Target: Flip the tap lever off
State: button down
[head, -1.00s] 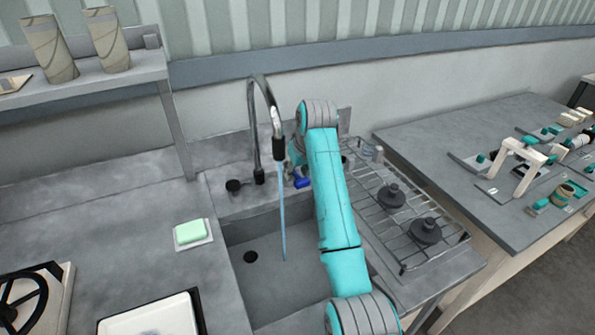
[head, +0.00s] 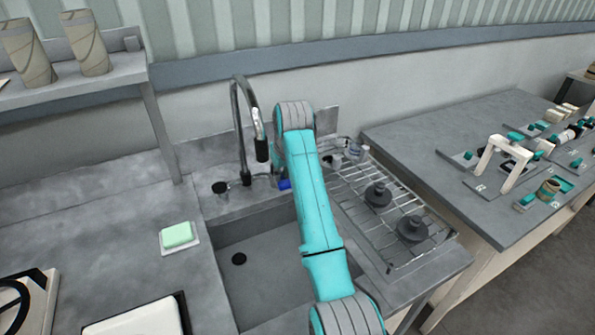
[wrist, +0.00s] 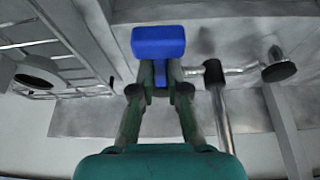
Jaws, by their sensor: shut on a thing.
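The blue tap lever (wrist: 158,42) is at the fingertips of my gripper (wrist: 161,76) in the wrist view, and the fingers are shut on it. In the head view only a small bit of the blue lever (head: 284,184) shows beside my teal arm, which hides my gripper. The tap (head: 240,125) has a tall curved metal spout with a dark nozzle over the sink (head: 222,262). No water stream shows below the nozzle.
A green soap bar (head: 177,234) on a white dish lies left of the sink. A wire rack (head: 385,205) with dark round weights stands to the right. A shelf (head: 75,95) with rolls is at upper left. The wall is close behind the tap.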

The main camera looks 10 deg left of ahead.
jog(key=shift+a, duration=0.1)
jog(key=c, duration=1.2)
grip_release()
jog(key=shift+o, duration=0.2)
jog(key=shift+r, duration=0.15)
